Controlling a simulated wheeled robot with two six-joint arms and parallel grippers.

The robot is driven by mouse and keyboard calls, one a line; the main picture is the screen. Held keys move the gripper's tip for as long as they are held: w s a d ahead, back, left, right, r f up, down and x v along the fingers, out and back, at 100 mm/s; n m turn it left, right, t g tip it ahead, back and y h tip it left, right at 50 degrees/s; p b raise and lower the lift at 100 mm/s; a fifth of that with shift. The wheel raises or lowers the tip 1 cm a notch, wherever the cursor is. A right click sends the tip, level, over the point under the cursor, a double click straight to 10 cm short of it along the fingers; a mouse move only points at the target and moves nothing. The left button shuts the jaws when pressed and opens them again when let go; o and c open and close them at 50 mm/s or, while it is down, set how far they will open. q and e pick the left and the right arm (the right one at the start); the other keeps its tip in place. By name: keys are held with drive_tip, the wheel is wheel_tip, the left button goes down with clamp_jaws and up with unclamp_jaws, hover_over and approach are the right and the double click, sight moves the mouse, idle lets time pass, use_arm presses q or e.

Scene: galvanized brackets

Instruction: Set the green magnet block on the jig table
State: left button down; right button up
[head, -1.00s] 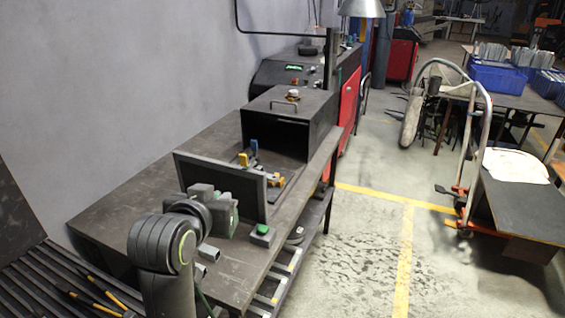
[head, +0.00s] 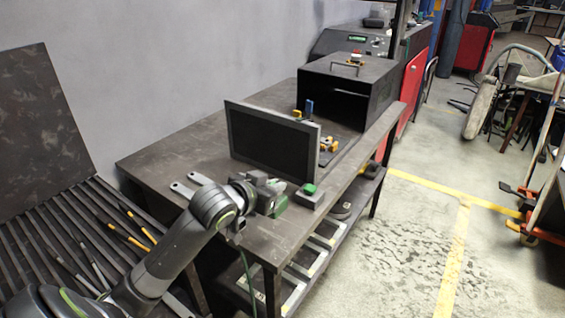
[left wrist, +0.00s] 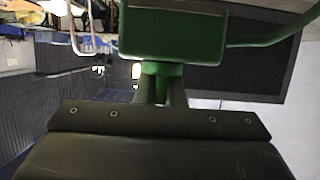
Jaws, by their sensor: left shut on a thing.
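The green magnet block (left wrist: 172,35) fills the top of the left wrist view, with a green cable running off to the right. My left gripper (left wrist: 160,88) is shut on its narrower neck. My right gripper is not in view.
A black flat screen (head: 265,143) stands close behind the gripper. A grey box with a green button (head: 309,195) sits just to its right. Flat grey brackets (head: 184,190) lie to its left. A black open-fronted box (head: 350,90) stands farther back. The table's left part is bare.

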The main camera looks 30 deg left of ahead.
use_arm(q)
wheel_tip(320, 180, down, 9)
drive_tip(key=shift+r+b, duration=0.2)
drive_tip(key=shift+b, duration=0.2)
drive_tip(key=shift+f, duration=0.1)
drive_tip(key=c, duration=2)
unclamp_jaws()
drive_tip(key=shift+f, duration=0.15)
drive_tip(key=o, duration=0.5)
drive_tip(key=shift+s+r, duration=0.1)
drive_tip(key=shift+r, duration=0.15)
drive_tip(key=p+v, duration=0.1)
drive_tip(key=v, duration=1.1)
